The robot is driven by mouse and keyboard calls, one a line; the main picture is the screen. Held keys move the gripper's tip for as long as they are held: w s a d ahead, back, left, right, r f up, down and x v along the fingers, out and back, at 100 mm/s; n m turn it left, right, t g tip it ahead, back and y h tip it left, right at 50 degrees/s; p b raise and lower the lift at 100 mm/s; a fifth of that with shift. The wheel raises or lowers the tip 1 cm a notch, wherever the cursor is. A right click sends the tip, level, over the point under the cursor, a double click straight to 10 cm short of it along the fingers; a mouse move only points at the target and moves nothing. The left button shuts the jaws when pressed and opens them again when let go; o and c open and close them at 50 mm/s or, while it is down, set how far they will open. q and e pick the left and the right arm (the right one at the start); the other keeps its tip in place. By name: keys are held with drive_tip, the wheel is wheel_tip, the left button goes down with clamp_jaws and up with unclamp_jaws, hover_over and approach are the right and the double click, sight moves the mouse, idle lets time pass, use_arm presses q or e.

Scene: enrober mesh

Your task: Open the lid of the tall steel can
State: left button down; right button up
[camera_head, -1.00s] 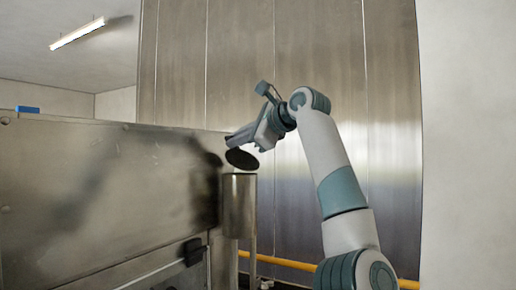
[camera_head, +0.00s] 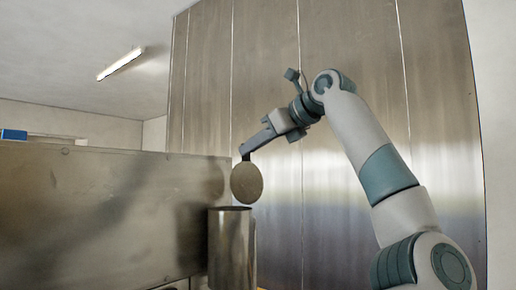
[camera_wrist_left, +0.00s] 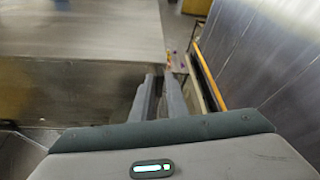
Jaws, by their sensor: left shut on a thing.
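The tall steel can (camera_head: 231,250) stands upright against the steel casing, its lower part cut off by the picture edge. Its round lid (camera_head: 246,183) is raised above the can's rim and tilted steeply, with its face toward the head camera. I cannot tell whether the lid's lower edge touches the rim. My left gripper (camera_head: 244,151) is at the lid's top edge, shut on the lid. In the left wrist view its two fingers (camera_wrist_left: 158,90) are close together, and the lid is not clear there. My right gripper is not in view.
A large steel casing (camera_head: 100,215) fills the left, beside the can. A tall panelled steel wall (camera_head: 350,150) stands behind my arm. A yellow rail (camera_wrist_left: 210,75) runs low along the wall in the wrist view. The air above the casing is clear.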

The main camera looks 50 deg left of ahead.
use_arm(q)
drive_tip(key=shift+w+a, duration=0.1)
drive_tip(key=shift+w, duration=0.4)
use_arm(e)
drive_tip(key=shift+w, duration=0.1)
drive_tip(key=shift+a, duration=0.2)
use_arm(q)
drive_tip(key=c, duration=1.8)
unclamp_jaws()
drive_tip(key=shift+c, duration=0.2)
drive_tip(key=shift+w+f, duration=0.15)
drive_tip(key=shift+w, duration=0.1)
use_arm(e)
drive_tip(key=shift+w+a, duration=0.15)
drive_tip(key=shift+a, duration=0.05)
